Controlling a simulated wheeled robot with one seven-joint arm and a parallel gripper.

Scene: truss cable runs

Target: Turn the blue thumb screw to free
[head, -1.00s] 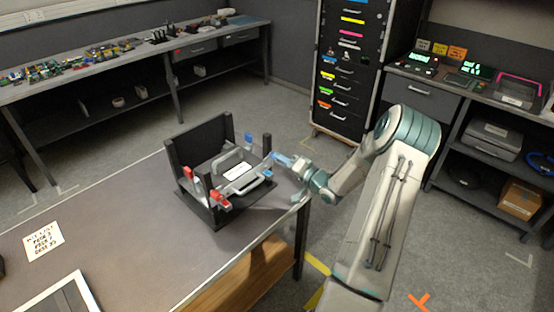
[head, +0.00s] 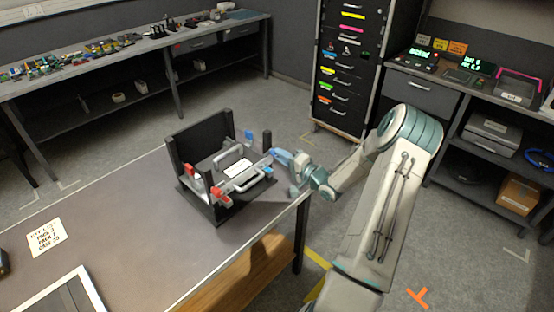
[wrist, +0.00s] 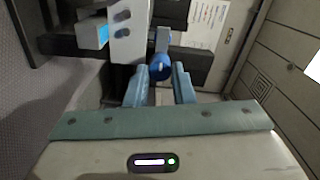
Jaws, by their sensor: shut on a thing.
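The blue thumb screw (wrist: 160,67) shows in the wrist view between the tips of my gripper's two blue fingers (wrist: 160,80). My gripper is shut on it. In the head view my gripper (head: 277,156) reaches in from the right to the near right side of a black fixture (head: 195,140) on the table, and the screw is too small to tell apart from the blue fingers. The fixture holds a grey unit with handles (head: 240,180) and a white label. Another blue part (head: 249,136) stands at the fixture's back right.
Red parts (head: 220,196) sit on the fixture's left side. The table (head: 130,220) carries a printed card (head: 47,238) and a pale-framed panel (head: 60,298) at the front left. A dark drawer cabinet (head: 345,80) stands behind. The table's right edge is close below my arm.

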